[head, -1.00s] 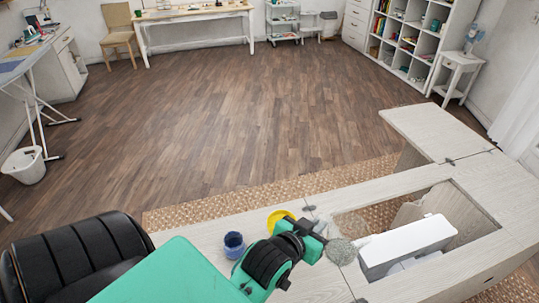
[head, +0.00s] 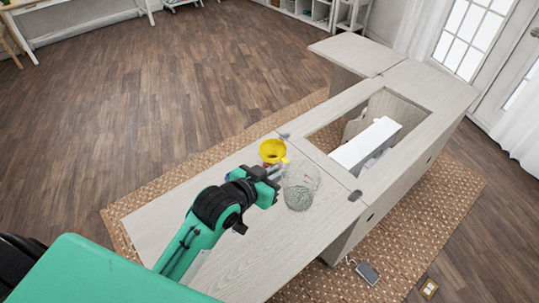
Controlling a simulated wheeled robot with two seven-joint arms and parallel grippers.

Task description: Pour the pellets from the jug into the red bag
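The jug (head: 300,186) is clear, with grey pellets low inside it. It looks close to upright, over or on the left part of the cabinet top; its exact height is hard to tell. My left gripper (head: 276,177) is at the jug's left side and appears shut on it, though the grip itself is small and partly hidden. A yellow funnel (head: 273,150) is just beyond the gripper, near the back edge of the top. I see no clear red bag; the area below the funnel is partly hidden by my gripper. My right gripper is out of view.
The pale wooden cabinet top (head: 262,240) has bare room in front of my arm. A white sewing machine (head: 366,145) sits in the opening at right. A woven rug (head: 425,200) lies under the cabinet. A dark pedal (head: 367,273) is on the rug.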

